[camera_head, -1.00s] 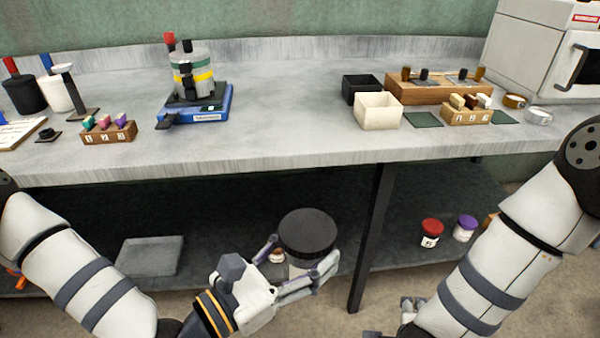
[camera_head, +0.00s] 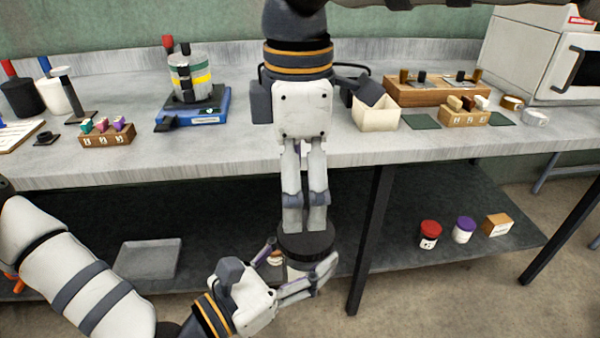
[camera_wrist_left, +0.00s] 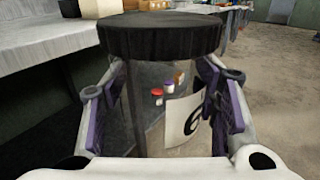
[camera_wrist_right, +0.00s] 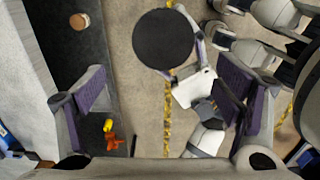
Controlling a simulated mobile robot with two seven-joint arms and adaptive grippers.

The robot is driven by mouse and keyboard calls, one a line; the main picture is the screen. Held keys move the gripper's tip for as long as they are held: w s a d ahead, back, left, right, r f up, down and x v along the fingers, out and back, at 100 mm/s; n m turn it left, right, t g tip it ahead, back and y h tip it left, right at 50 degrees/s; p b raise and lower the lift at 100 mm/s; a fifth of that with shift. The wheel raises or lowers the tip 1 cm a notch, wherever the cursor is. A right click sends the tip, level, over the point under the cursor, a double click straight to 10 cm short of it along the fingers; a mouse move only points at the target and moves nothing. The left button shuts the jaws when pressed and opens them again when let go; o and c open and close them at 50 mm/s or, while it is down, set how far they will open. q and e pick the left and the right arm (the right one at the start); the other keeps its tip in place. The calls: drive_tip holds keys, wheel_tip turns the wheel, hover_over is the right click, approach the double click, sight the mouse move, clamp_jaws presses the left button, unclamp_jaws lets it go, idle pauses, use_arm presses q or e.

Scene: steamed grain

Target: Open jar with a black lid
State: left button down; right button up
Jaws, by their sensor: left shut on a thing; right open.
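The jar (camera_head: 297,272) has a wide round black lid (camera_head: 305,246) and stands upright in my left gripper (camera_head: 299,268), which is shut around its body. In the left wrist view the lid (camera_wrist_left: 160,38) sits on the jar above the fingers, and a white label (camera_wrist_left: 188,122) with a dark mark shows on the clear body. My right gripper (camera_head: 305,226) points down from above, its fingertips over the lid in the head view. In the right wrist view it is open and empty, with the lid (camera_wrist_right: 163,39) seen beyond the fingers, apart from the pads.
The grey worktop (camera_head: 240,155) lies behind the jar, with a lower shelf (camera_head: 400,235) and a dark table leg (camera_head: 370,240) close to its right. A red-lidded jar (camera_head: 430,234), a purple-lidded jar (camera_head: 464,229) and a grey tray (camera_head: 148,259) are on the shelf.

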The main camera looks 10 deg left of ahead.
sight(306, 234)
wheel_tip(306, 234, down, 7)
drive_tip(key=shift+w, duration=0.1)
